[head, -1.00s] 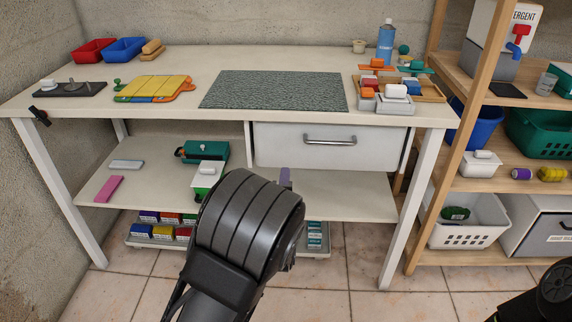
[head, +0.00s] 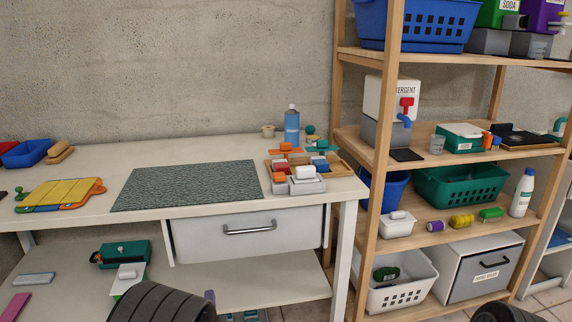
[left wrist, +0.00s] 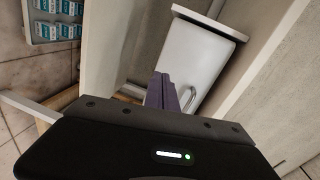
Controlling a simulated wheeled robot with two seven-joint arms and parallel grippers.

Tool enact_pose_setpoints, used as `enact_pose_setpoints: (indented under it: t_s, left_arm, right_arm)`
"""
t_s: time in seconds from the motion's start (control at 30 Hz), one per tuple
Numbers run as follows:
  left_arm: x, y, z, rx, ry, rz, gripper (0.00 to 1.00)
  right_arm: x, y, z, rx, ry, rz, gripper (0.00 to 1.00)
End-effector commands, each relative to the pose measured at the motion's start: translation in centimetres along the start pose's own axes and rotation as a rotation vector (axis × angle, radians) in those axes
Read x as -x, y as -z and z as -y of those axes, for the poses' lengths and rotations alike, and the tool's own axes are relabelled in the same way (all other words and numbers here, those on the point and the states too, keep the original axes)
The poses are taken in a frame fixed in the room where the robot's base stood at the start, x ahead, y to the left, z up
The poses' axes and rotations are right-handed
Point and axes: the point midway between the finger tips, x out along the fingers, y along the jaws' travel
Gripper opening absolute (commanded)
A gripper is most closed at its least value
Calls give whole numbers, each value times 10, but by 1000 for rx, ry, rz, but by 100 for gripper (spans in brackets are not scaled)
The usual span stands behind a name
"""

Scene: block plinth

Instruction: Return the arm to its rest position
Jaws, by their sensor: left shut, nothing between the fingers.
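My left arm rises from the bottom edge of the head view, its dark rounded link in front of the bench's lower shelf. Only a small purple part of my left gripper (head: 210,296) shows beside that link. In the left wrist view the purple fingers of the left gripper (left wrist: 161,88) are together with nothing between them. They point toward the white drawer (left wrist: 185,62) and its handle, apparently without touching. The same drawer (head: 245,232) is shut in the head view. My right gripper is out of view.
The white bench (head: 95,222) carries a grey-green mat (head: 188,185), a yellow slatted board (head: 62,194) and a wooden tray (head: 345,170) of coloured blocks. A wooden rack (head: 382,150) with bins stands close on the right. The lower shelf (head: 265,282) is partly bare.

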Motion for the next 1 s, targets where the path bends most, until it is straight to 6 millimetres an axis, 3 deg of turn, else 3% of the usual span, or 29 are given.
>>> enact_pose_setpoints:
  t_s: [0.13, 0.23, 0.3, 0.4, 0.5, 0.63, 0.8, 0.87, 1.0]
  left_arm:
    - [18, -21, -90, 206, -243, 44, 0]
    - [50, -31, -163, 404, -453, 113, 0]
    - [82, -35, -212, 558, -607, 190, 0]
    - [133, -33, -268, 770, -805, 319, 0]
    - [183, -25, -305, 950, -967, 458, 0]
    - [244, -10, -334, 1143, -1140, 643, 0]
    - [317, 17, -348, 1354, -1334, 905, 0]
    - [322, 22, -320, 1360, -1336, 911, 0]
    - [326, 26, -285, 1355, -1333, 907, 0]
  right_arm:
    - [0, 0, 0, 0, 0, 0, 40]
    - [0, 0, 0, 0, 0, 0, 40]
    - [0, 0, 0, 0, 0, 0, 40]
    - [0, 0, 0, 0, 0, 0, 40]
    - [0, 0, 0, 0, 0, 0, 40]
    - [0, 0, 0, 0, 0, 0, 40]
    - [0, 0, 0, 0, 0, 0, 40]
    - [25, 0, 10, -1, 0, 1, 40]
    - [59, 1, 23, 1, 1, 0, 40]
